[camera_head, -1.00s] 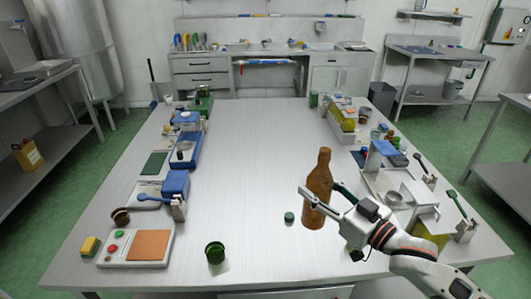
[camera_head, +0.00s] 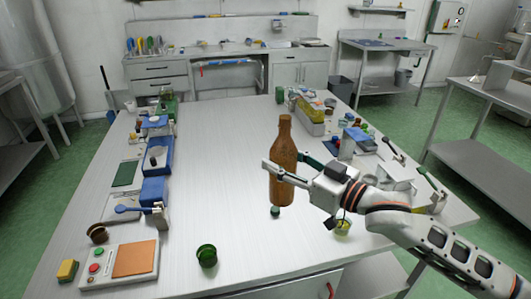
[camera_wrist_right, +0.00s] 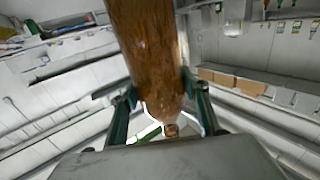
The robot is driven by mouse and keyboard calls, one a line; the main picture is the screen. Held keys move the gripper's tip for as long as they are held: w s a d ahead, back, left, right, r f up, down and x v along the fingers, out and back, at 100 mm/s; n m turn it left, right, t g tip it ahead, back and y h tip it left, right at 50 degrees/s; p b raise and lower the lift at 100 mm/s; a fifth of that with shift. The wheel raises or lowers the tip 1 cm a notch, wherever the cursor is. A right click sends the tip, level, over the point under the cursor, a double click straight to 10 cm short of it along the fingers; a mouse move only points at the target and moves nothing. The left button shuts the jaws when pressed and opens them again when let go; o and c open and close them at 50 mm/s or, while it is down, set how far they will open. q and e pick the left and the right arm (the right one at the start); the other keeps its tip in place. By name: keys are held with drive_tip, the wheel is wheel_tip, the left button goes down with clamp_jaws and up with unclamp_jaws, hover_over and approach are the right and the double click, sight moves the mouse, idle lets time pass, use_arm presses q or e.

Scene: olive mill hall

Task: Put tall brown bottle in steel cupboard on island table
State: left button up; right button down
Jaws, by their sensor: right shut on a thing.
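The tall brown bottle (camera_head: 284,150) is upright in my right gripper (camera_head: 285,175), whose fingers are shut around its body. Its base appears raised above the island table (camera_head: 225,160), near the table's front right part. My left gripper is not in view.
A small green lid (camera_head: 275,211) lies just below the bottle in the picture. Tools and boxes line both table sides. The table's middle is clear.

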wheel_tip(320, 180, down, 18)
drive_tip(key=b, duration=0.2)
drive_tip(key=shift+b, duration=0.3)
idle(0.3)
drive_tip(key=shift+f, duration=0.15)
drive_tip(key=c, duration=1.1)
unclamp_jaws()
drive_tip(key=shift+f, duration=0.2)
drive_tip(key=shift+r, duration=0.15)
drive_tip(key=v, duration=1.2)
drive_tip(key=s+d+f+m+h, duration=0.2)
drive_tip(key=s+d+f+h, duration=0.1)
drive_tip(key=s+f, duration=0.3)
drive_tip(key=s+d+f+m+h, duration=0.2)
drive_tip(key=s+d+f+h, duration=0.2)
drive_tip(key=f, duration=0.7)
drive_tip(key=s+d+f+m+h, duration=0.2)
drive_tip(key=s+d+f+h, duration=0.2)
drive_tip(key=s+f, duration=0.4)
drive_tip(key=shift+f, duration=0.35)
